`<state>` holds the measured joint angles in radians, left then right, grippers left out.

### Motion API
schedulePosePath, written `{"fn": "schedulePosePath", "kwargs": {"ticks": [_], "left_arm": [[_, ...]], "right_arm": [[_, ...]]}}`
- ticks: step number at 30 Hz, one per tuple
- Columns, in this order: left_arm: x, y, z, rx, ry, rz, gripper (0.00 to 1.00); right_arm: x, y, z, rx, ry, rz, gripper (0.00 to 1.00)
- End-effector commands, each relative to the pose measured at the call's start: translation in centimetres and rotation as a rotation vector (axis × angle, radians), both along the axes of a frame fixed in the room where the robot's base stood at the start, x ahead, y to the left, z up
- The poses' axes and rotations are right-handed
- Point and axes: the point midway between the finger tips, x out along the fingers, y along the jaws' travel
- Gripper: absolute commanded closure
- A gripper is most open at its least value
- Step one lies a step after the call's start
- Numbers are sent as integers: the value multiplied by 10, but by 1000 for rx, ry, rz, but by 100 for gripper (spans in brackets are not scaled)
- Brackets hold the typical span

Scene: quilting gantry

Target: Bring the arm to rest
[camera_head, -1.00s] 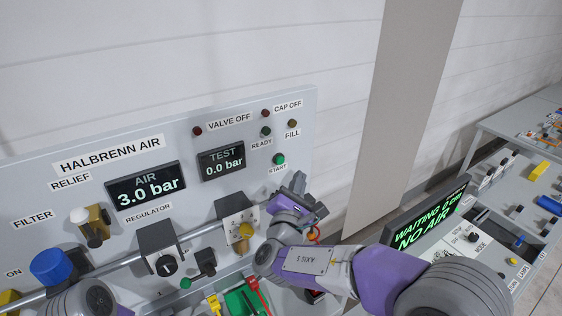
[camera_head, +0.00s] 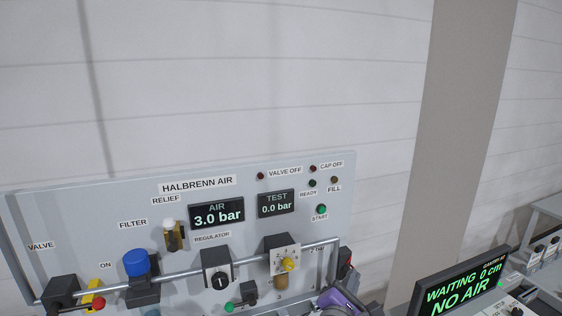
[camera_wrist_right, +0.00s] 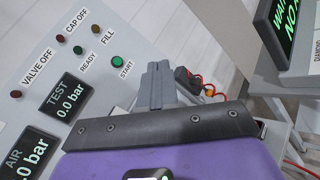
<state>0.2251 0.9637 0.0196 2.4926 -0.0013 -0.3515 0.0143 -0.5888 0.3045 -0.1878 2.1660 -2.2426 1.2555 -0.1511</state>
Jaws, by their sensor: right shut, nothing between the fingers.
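My right arm's purple wrist part (camera_head: 345,301) shows at the bottom edge of the head view, just below the right end of the air panel (camera_head: 100,215). Most of the arm is out of frame. In the right wrist view my right gripper (camera_wrist_right: 157,68) has its two grey fingers together, with nothing between them. The fingers appear in front of the gap beside the panel's edge, near the green START button (camera_wrist_right: 117,62). I cannot tell any contact with the panel. My left gripper is not in view.
The panel carries a pipe, a regulator (camera_head: 217,270), a blue filter (camera_head: 136,263) and a red-tipped valve lever (camera_head: 98,304). A screen (camera_head: 462,283) reading "WAITING 0 cm NO AIR" stands at right. Red cable (camera_wrist_right: 196,84) lies beyond the fingers.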

Motion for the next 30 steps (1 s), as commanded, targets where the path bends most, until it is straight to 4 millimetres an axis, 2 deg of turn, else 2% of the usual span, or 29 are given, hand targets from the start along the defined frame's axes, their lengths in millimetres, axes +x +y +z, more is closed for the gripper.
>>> {"fn": "schedulePosePath", "kwargs": {"ticks": [1,8,11,13,17,18,21,24,27,30], "left_arm": [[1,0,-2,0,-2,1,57],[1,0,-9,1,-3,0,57],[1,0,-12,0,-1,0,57],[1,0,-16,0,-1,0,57],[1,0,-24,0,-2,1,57],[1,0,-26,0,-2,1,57],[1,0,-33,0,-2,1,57],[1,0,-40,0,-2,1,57],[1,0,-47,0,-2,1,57],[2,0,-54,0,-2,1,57]], "right_arm": [[1,-4,-19,18,47,-11,100],[-7,-17,-105,152,273,-68,100],[-19,-23,-156,245,402,-112,100],[-34,-27,-199,333,508,-156,100],[-78,-26,-289,563,731,-276,100],[-95,-23,-315,646,794,-323,100],[-142,-8,-374,888,933,-465,100],[-185,14,-419,1146,1018,-632,100],[-217,38,-452,1408,1038,-820,100],[-238,60,-477,1661,984,-1027,100]]}}
